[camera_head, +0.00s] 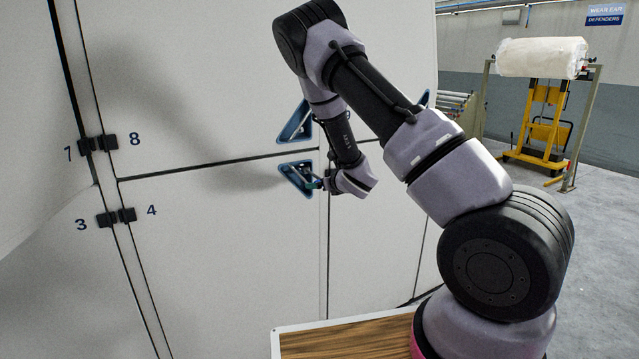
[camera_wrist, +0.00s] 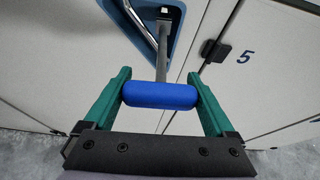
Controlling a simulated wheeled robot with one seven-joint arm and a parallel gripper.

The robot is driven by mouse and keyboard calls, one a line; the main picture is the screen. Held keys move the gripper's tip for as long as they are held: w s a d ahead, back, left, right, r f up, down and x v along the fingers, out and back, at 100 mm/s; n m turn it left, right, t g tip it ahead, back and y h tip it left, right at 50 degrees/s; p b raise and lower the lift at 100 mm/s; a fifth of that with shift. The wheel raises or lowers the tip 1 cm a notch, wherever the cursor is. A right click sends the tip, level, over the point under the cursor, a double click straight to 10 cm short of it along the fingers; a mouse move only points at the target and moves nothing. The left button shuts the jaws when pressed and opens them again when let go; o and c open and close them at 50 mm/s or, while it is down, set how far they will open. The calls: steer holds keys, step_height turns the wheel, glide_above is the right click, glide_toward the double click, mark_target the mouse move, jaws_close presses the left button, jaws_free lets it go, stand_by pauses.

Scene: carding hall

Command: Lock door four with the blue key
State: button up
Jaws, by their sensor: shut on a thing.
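My gripper (camera_wrist: 160,96) is shut on the blue key (camera_wrist: 158,96); its green fingers press both ends of the blue handle. The grey shank of the key reaches from the handle to a blue triangular recess (camera_wrist: 158,25) in a white door. The key's tip is at a dark part in the recess; I cannot tell how deep it sits. In the head view, my gripper (camera_head: 318,184) is at the lower blue recess (camera_head: 296,176) on door four (camera_head: 225,245), near its upper right corner. Door four looks closed, with the number 4 beside its left hinge.
Door eight (camera_head: 200,90) is above, with its own blue recess (camera_head: 296,122). Door five's number and black hinge (camera_wrist: 213,50) are right of the key in the wrist view. A wooden-topped surface (camera_head: 345,342) is below my arm. A yellow lift frame (camera_head: 545,115) with a white roll stands far right.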

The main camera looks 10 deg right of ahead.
steer(key=s+d, duration=0.2)
steer(key=s, duration=0.4)
steer(key=shift+s, duration=0.2)
stand_by(0.6)
steer(key=shift+m+y, duration=1)
steer(key=shift+m, duration=0.6)
steer(key=shift+g, duration=0.3)
steer(key=shift+m+y, duration=1.1)
steer(key=shift+m, duration=0.5)
